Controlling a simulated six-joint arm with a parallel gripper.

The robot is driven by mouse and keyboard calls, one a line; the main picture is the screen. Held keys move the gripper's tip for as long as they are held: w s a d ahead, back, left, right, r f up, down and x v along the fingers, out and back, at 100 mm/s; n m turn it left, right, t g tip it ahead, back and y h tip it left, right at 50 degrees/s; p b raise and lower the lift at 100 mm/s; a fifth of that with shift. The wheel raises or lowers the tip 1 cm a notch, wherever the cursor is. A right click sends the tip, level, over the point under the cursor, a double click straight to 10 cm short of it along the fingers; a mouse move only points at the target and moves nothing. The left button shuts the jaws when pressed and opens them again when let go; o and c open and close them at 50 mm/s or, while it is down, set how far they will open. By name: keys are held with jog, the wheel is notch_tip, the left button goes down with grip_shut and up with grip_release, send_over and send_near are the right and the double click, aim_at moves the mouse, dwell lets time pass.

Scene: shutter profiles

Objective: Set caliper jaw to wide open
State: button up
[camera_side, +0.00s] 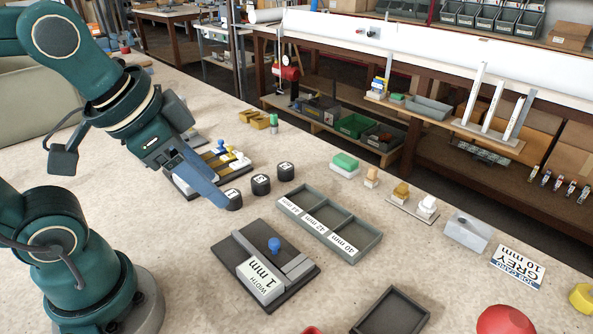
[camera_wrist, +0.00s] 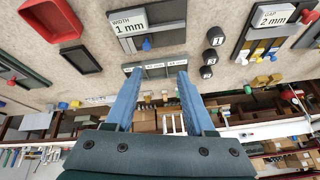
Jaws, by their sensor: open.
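The caliper is a dark plate (camera_side: 225,247) with light grey bars and a white readout block (camera_side: 262,283) marked WIDTH 1 mm. A blue knob (camera_side: 274,244) stands up between the bars, apparently on the jaw; I cannot make out the jaw's exact edges. In the wrist view the readout (camera_wrist: 130,28) and blue knob (camera_wrist: 146,44) show at the top centre. My gripper (camera_wrist: 158,72) is open and empty, its two blue fingers apart. In the side view my gripper (camera_side: 221,207) is up and left of the caliper, not touching the knob.
A grey tray (camera_side: 363,256) has compartments marked 44, 42 and 40 mm. Black numbered knobs (camera_side: 260,185) stand near my gripper. A second fixture (camera_wrist: 275,17) reads GAP 2 mm.

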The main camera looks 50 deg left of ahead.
jog(key=w+d+f+m+g, duration=0.1)
jog(key=w+f+m+g, duration=0.15)
jog(key=w+m, duration=0.2)
jog(key=m+g, duration=0.2)
jog(key=g, duration=0.1)
send_over(274, 241)
jog(key=f, duration=0.5)
jog(key=shift+w+f, duration=0.15)
jog(key=shift+w, duration=0.05)
jog(key=shift+s+f, duration=0.15)
jog(key=shift+f, duration=2.7)
grip_shut()
